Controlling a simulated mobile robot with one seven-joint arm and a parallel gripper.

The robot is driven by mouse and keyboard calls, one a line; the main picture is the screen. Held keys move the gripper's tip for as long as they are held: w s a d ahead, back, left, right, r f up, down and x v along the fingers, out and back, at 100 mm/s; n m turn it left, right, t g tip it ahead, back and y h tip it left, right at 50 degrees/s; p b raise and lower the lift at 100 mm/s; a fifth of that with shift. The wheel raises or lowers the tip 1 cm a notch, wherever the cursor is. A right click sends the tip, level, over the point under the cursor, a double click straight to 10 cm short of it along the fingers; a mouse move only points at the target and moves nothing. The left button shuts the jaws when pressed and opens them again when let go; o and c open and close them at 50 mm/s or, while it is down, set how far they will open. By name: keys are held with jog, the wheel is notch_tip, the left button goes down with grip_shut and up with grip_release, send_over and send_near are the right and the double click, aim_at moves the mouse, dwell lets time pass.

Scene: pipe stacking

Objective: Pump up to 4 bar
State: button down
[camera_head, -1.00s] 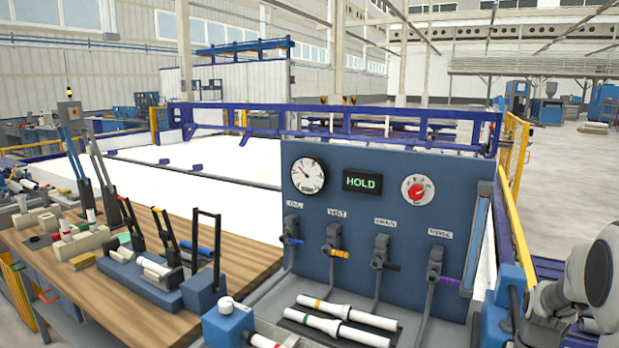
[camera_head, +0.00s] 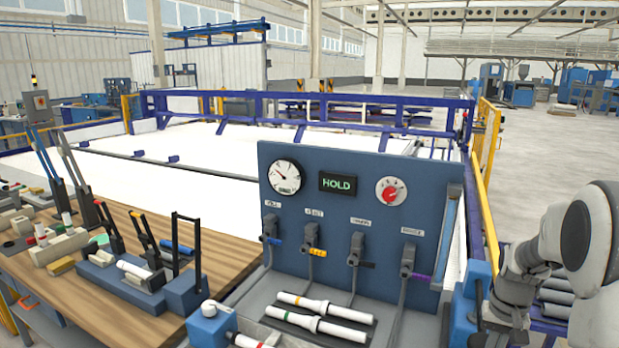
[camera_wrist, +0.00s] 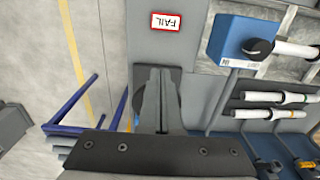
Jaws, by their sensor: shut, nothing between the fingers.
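A round white gauge (camera_head: 286,177) is on the blue panel (camera_head: 330,222); its needle points to the upper left, and its numbers are too small to read. A display (camera_head: 338,184) beside it reads HOLD in green. A red knob (camera_head: 391,191) on a white dial is to its right. Below hang several grey valves with coloured handles: blue (camera_head: 276,242), orange (camera_head: 317,252), black (camera_head: 366,264) and purple (camera_head: 420,276).
White pipes with coloured bands (camera_head: 325,307) lie in front of the panel. A blue box with a tall black frame handle (camera_head: 187,262) stands on the wooden bench (camera_head: 62,300) at left, among clamps and blocks. A purple rail and yellow fence (camera_head: 488,140) stand behind.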

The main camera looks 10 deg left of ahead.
jog(key=shift+r, duration=0.3)
notch_tip(320, 180, up, 6)
jog(key=p, duration=0.4)
jog(key=s+a+r+n+t, duration=0.1)
jog(key=s+a+r+t, duration=0.35)
jog(key=s+r, duration=0.8)
jog(key=s+a+r, duration=0.2)
jog(key=s, duration=0.4)
jog(key=s+a+r+n+t, duration=0.1)
jog(key=s+a+r, duration=0.1)
jog(key=s, duration=0.5)
jog(key=shift+a+r, duration=0.15)
jog(key=shift+a, duration=0.7)
